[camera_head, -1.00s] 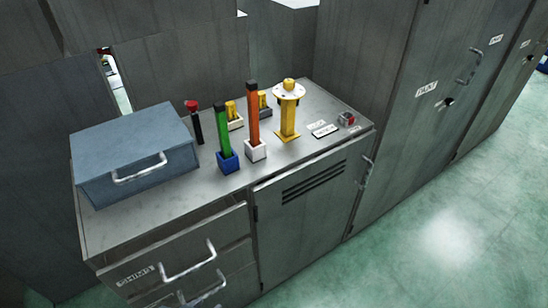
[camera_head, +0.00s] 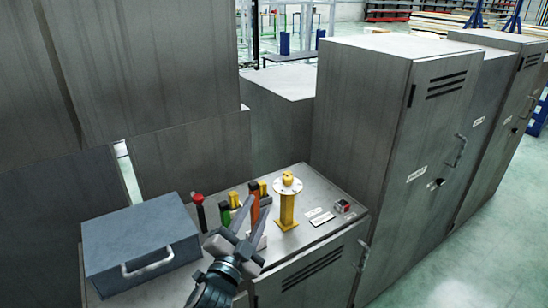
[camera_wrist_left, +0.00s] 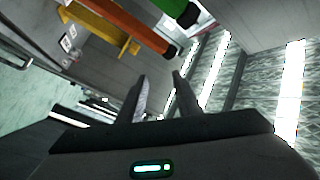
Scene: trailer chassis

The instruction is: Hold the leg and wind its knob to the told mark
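The leg (camera_head: 287,208) is a yellow post on a yellow foot, standing upright on the grey cabinet top. It has a white round disc near its top and a yellow knob (camera_head: 288,179) above the disc. My left gripper (camera_head: 242,207) is open and empty, left of the leg and apart from it. In the head view it covers part of the green and orange sticks. In the left wrist view the open fingers (camera_wrist_left: 160,80) have nothing between them, and the yellow leg (camera_wrist_left: 100,30) shows at the upper left. My right gripper is not in view.
A blue-grey case (camera_head: 140,243) stands on the left of the cabinet top. A red-capped black stick (camera_head: 198,211), a green stick (camera_head: 225,218) and an orange stick (camera_head: 254,206) stand near my gripper. A red button box (camera_head: 343,206) and labels lie right of the leg. Tall cabinets stand behind.

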